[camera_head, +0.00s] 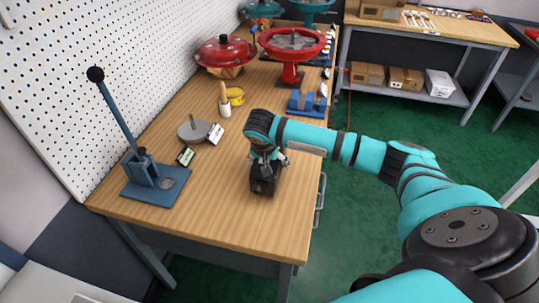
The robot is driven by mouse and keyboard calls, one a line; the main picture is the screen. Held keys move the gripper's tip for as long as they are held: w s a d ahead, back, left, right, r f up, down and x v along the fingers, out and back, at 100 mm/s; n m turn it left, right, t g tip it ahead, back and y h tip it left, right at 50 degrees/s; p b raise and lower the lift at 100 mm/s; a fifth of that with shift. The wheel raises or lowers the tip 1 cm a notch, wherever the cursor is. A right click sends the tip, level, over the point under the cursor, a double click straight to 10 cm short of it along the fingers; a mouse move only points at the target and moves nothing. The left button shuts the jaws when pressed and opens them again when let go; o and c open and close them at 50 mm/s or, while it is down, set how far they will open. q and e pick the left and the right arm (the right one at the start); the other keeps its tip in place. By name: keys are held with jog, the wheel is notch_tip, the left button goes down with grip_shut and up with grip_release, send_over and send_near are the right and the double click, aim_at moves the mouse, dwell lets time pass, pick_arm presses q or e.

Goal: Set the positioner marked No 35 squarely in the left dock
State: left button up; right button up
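A small dark block-shaped unit (263,184), likely a positioner, is at the right part of the wooden bench, directly under my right gripper (266,160). No number can be read on it. My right gripper points down at its top, and the wrist hides part of it. I cannot tell whether the fingers are closed on it or whether it touches the bench. A blue fixture (307,104) with raised blocks, possibly the docks, sits farther back near the right edge. My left gripper is not in view.
A blue lever press (153,186) stands at the bench's left front. A grey round disc with a post (193,131), small dark and white tags (215,133), a brush cup (225,106), a red handwheel stand (292,74) and a red domed part (225,51) stand behind. The front middle is clear.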

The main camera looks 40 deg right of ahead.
jog(key=shift+w+f, duration=0.1)
jog(key=shift+f, duration=0.3)
jog(key=shift+f, duration=0.1)
jog(key=o, duration=1.7)
jog(key=shift+f, duration=0.1)
